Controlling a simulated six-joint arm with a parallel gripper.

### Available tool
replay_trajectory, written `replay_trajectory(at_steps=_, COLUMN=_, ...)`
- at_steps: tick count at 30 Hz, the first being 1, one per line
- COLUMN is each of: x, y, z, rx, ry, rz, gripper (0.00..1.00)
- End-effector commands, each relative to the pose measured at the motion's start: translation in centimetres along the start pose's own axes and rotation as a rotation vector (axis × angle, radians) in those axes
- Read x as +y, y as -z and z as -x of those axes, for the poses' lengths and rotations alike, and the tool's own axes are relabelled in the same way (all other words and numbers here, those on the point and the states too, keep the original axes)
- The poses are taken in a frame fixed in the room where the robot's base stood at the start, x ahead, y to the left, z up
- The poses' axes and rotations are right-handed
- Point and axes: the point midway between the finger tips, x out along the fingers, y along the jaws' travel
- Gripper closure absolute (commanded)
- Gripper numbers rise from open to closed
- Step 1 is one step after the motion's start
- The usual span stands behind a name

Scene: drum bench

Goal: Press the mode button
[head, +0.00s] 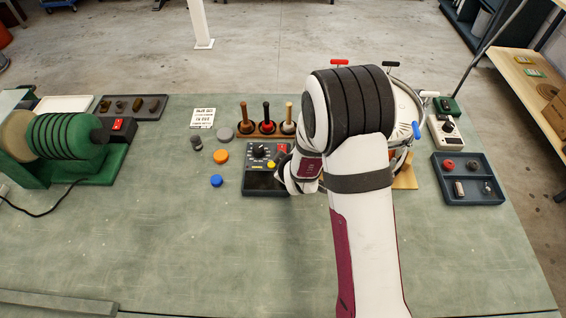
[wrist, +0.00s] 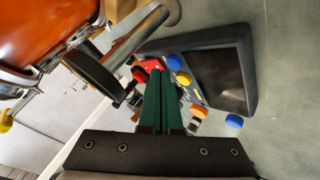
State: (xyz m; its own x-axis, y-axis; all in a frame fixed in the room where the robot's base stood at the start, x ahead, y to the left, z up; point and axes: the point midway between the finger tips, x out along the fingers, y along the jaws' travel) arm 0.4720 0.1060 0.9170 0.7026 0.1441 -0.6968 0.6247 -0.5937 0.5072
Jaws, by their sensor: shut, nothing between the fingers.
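A dark control box (head: 262,182) stands on the bench, left of my arm in the head view. It has a dial (head: 258,150), a red switch (head: 283,147) and a yellow button (head: 271,164). No readable label tells which is the mode button. My gripper (wrist: 162,76) is shut and empty, its green fingers pointing at the box's control end. The fingers hide part of the panel; contact cannot be told. My arm covers the box's right side in the head view.
An orange disc (head: 221,157) and a blue disc (head: 216,181) lie left of the box. Handled tools (head: 267,127) stand in a rack behind it. A drum (head: 405,112) is behind my arm. The front bench is clear.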

Motion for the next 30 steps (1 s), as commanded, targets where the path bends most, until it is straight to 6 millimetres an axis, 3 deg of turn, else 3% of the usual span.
replay_trajectory(at_steps=30, x=-0.46, y=-0.46, z=-0.63, rx=0.0, ry=0.0, rz=0.0, gripper=1.0)
